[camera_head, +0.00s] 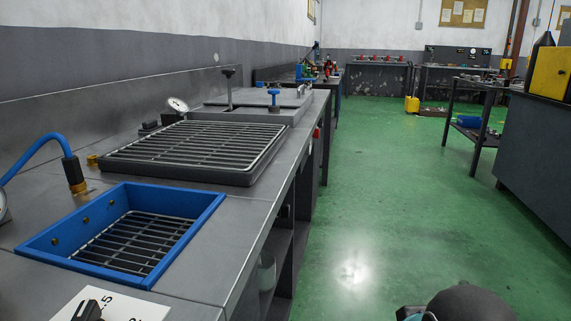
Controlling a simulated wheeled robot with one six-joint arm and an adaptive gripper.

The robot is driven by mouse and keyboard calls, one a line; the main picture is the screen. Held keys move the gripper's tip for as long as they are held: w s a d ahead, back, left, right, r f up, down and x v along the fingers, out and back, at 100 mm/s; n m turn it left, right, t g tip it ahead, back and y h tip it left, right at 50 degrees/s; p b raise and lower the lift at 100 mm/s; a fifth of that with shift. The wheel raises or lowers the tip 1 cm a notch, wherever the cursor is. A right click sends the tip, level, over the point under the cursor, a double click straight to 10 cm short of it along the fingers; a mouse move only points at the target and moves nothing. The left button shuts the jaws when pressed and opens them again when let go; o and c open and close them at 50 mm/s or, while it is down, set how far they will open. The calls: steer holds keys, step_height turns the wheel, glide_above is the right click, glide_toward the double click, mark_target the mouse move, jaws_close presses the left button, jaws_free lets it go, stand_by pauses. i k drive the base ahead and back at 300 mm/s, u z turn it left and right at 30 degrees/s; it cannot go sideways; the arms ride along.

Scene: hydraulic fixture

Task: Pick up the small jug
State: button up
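I cannot make out a small jug for certain. A pale, whitish vessel (267,272) stands on the shelf under the left workbench, partly hidden by the bench frame; it may be a jug, but its handle and spout cannot be seen. My gripper is not in view. A dark rounded part with a bit of teal beside it shows at the bottom right edge, probably part of my arm.
The grey workbench (225,208) on the left carries a blue-rimmed basin (190,238) with a grate, a larger grate (190,150), a blue hose (40,143) and a gauge. The green floor (390,200) is clear. A dark cabinet (540,150) stands right.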

mark_target(266, 261)
steer(key=u, duration=0.5)
steer(key=k, duration=1.2)
steer(key=i, duration=0.75)
steer(key=u, duration=0.15)
